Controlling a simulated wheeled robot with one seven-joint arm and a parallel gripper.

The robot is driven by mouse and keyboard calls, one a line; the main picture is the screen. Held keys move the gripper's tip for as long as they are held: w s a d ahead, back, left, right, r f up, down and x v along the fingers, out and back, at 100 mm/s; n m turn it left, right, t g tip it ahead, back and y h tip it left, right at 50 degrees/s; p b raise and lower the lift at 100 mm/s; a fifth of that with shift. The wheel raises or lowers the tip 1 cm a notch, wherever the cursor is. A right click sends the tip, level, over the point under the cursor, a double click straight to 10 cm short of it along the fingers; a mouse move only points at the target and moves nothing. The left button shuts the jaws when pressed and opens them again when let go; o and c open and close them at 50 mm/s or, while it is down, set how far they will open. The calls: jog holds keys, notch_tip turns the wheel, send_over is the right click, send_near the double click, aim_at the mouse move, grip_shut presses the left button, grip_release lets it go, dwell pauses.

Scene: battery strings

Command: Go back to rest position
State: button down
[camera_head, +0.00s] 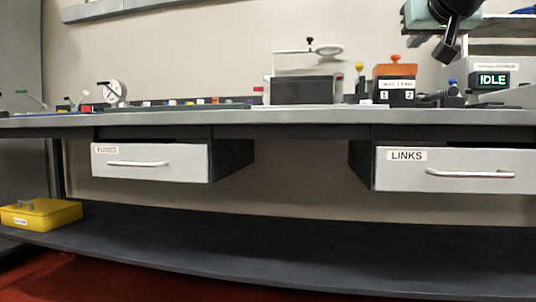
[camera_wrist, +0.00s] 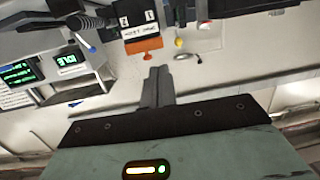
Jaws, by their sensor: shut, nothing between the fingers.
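My gripper (camera_head: 446,50) shows at the top right of the head view, dark, pointing down above the right part of the bench and near the unit with the IDLE display. In the wrist view, my gripper (camera_wrist: 158,82) has its two fingers together with nothing between them. The wrist picture is turned over, with bench items at the top. The fingers appear apart from the orange-topped box (camera_wrist: 143,45). Part of my arm is cut off by the top edge of the head view.
The workbench (camera_head: 300,117) has two open drawers, FUSES (camera_head: 150,175) and LINKS (camera_head: 400,181). An orange-topped box (camera_head: 395,71), a grey press-like device (camera_head: 303,90) and the IDLE unit (camera_head: 492,80) stand on it. A yellow box (camera_head: 40,214) sits on the lower shelf (camera_head: 230,245), otherwise clear.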

jog(key=s+a+f+n+g+y+p, duration=0.2)
jog(key=s+a+f+n+g+p, duration=0.15)
jog(key=a+f, duration=0.55)
jog(key=s+a+f+n+g+y+p, duration=0.2)
jog(key=s+a+f+g+p, duration=0.3)
jog(key=f, duration=0.9)
jog(key=s+f+n+g+p, duration=0.1)
jog(key=s+f+g+p, duration=0.25)
jog(key=s, duration=0.45)
jog(key=s+f+n+g+h+p, duration=0.1)
jog(key=s+f+g+p, duration=0.1)
jog(key=s+f, duration=0.4)
jog(key=s+f+n+g+p, duration=0.2)
jog(key=s+f+g, duration=0.15)
jog(key=s, duration=0.55)
notch_tip(320, 180, up, 37)
jog(key=t+p, duration=0.1)
jog(key=p, duration=3.6)
jog(key=shift+w+a+r, duration=0.15)
jog(key=shift+w+a, duration=0.2)
jog(key=shift+w, duration=0.1)
jog(key=shift+m, duration=0.25)
